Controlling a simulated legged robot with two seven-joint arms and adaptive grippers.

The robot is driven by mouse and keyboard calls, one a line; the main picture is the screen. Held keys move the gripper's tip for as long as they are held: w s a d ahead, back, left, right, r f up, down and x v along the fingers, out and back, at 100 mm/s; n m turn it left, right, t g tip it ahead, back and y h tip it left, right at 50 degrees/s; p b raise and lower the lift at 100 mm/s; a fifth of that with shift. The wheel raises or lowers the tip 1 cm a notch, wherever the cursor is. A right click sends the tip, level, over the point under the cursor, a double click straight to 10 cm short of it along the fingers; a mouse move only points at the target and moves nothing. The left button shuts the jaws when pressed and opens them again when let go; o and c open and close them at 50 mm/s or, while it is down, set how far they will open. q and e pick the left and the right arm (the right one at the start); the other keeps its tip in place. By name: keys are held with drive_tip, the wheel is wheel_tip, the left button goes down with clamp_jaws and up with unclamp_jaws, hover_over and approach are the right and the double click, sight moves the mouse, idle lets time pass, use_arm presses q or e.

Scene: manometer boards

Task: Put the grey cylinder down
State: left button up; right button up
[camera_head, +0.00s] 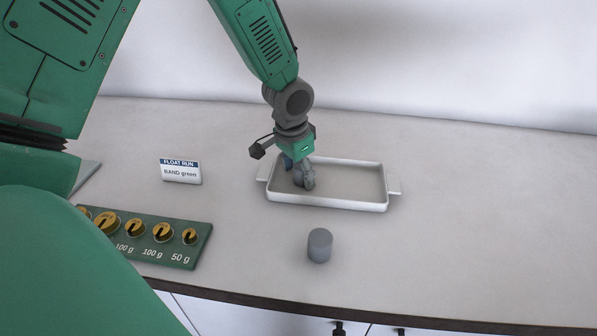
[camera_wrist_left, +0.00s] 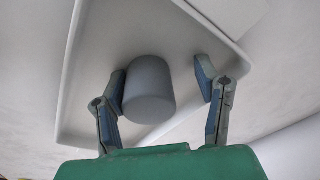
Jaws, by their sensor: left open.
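A grey cylinder (camera_wrist_left: 149,92) is between the fingers of my left gripper (camera_wrist_left: 162,78) in the left wrist view, with the white tray (camera_wrist_left: 69,103) behind it. The fingers are open; the left-hand one is against or very near the cylinder, and a clear gap separates it from the right-hand one. In the head view my left gripper (camera_head: 304,178) reaches down into the left part of the tray (camera_head: 327,201) and mostly hides that cylinder. Another grey cylinder (camera_head: 320,245) stands upright on the table in front of the tray. My right gripper is not seen.
A green weight board (camera_head: 190,258) with several brass-coloured knobs lies at the front left of the table (camera_head: 460,220). A small sign reading "FLOAT RUN, BAND green" (camera_head: 181,171) stands left of the tray. The table's right side is clear.

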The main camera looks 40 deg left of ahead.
sight(296, 168)
use_arm(q)
drive_tip(key=r, duration=0.2)
drive_tip(key=d+r, duration=0.1)
drive_tip(key=r, duration=0.1)
drive_tip(key=d+r, duration=0.1)
drive_tip(key=shift+s+r+p, duration=0.25)
drive_tip(key=shift+r+p, duration=0.1)
drive_tip(key=shift+r, duration=0.05)
drive_tip(key=r, duration=0.3)
drive_tip(key=s+a+r, duration=0.1)
drive_tip(key=r, duration=0.1)
drive_tip(key=shift+a+r, duration=0.1)
drive_tip(key=shift+r, duration=0.25)
drive_tip(key=shift+s+a+r+p, duration=0.2)
drive_tip(key=shift+r+p, duration=0.1)
drive_tip(key=shift+r, duration=0.1)
drive_tip(key=shift+d+r, duration=0.25)
drive_tip(key=shift+d, duration=0.45)
